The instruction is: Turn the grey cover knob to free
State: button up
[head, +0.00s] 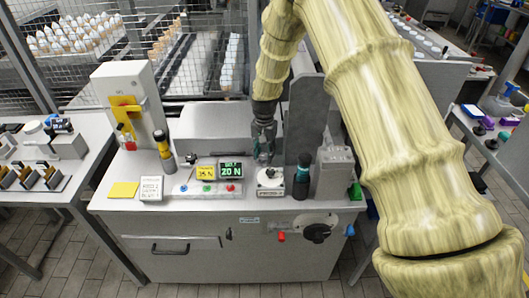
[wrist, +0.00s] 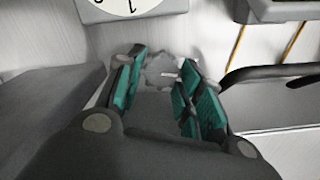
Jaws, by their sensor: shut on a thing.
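The grey knob (wrist: 163,68) is lobed and shows in the wrist view between my fingertips, against a pale grey surface. My gripper (wrist: 162,75) has teal finger pads, which stand on both sides of the knob and are shut on it. In the head view my gripper (head: 264,157) points down at the back of the bench top, just behind a white block with a round dial (head: 270,186). The knob is hidden there by the fingers. I cannot tell the knob's turn position.
A dark bottle (head: 302,178) and a grey box (head: 334,172) stand right of my gripper. A green-lit display (head: 231,170) and a yellow sign (head: 205,173) stand left. A large black knob (head: 317,231) is on the cabinet front.

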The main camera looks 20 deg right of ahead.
aim_at(264, 155)
jog(key=shift+n, duration=1)
jog(key=o, duration=0.7)
jog(key=shift+o, duration=0.2)
notch_tip(264, 155, up, 12)
jog(key=shift+r, duration=0.1)
